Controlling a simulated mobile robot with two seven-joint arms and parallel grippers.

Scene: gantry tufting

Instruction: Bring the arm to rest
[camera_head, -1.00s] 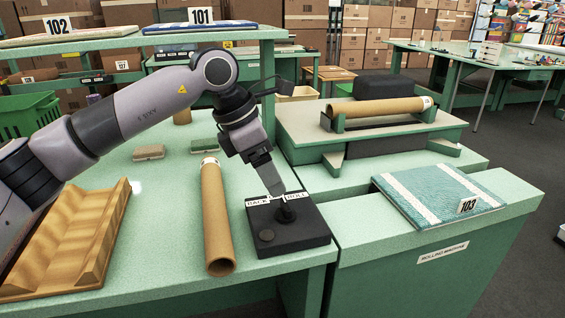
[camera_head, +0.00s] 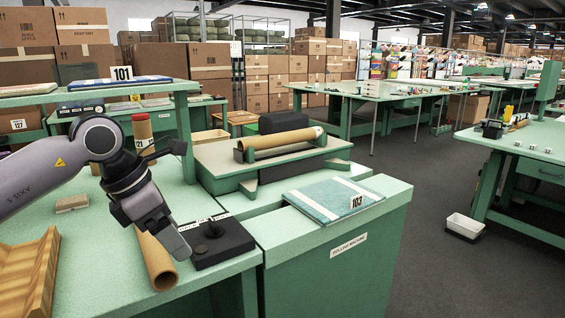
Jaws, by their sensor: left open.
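My left arm comes in from the left, and my left gripper (camera_head: 186,252) hangs fingers down over the green bench. It is open and holds nothing that I can see. It is just left of the black control box (camera_head: 222,246) with its short lever (camera_head: 214,228), apart from the lever. In the picture the gripper covers part of a cardboard tube (camera_head: 157,262) lying on the bench. My right gripper is out of view.
A wooden grooved rack (camera_head: 28,272) lies at the lower left. The rolling machine (camera_head: 335,255) stands to the right, with a cardboard tube (camera_head: 275,140) in its cradle and a blue folded piece (camera_head: 325,198) tagged 103. Open floor (camera_head: 420,190) lies right.

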